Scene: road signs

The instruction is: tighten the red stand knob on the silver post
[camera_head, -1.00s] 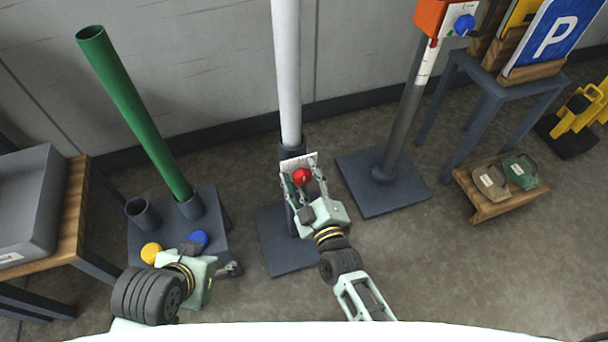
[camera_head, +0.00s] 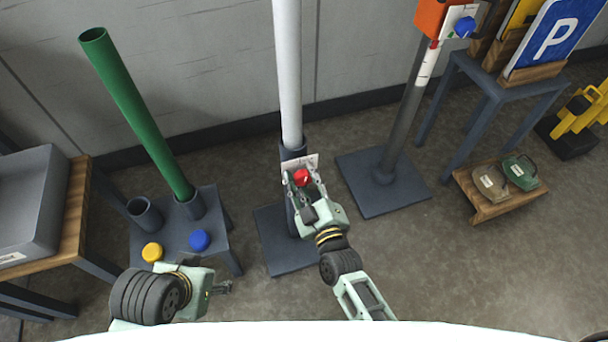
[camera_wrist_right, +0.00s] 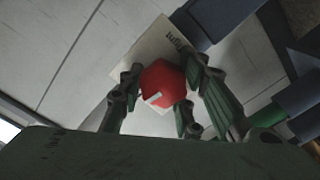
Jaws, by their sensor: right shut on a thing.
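The silver post (camera_head: 287,75) stands upright in a dark stand sleeve (camera_head: 293,153) on a square base plate (camera_head: 283,252). The red knob (camera_head: 301,177) sits at the front of the sleeve, with a white label plate (camera_head: 304,161) behind it. My right gripper (camera_head: 302,184) is shut on the red knob. In the right wrist view the knob (camera_wrist_right: 163,85) lies between the fingers, with a pale mark on its face. My left gripper (camera_head: 224,288) hovers at the lower left, away from the post; its fingers are too small to read.
A green pole (camera_head: 133,112) leans in a socket stand at left, with a yellow knob (camera_head: 152,251) and a blue knob (camera_head: 199,240). A grey post (camera_head: 405,110) with an orange box (camera_head: 434,16) stands at right. Two weights lie on a low wooden stand (camera_head: 490,205).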

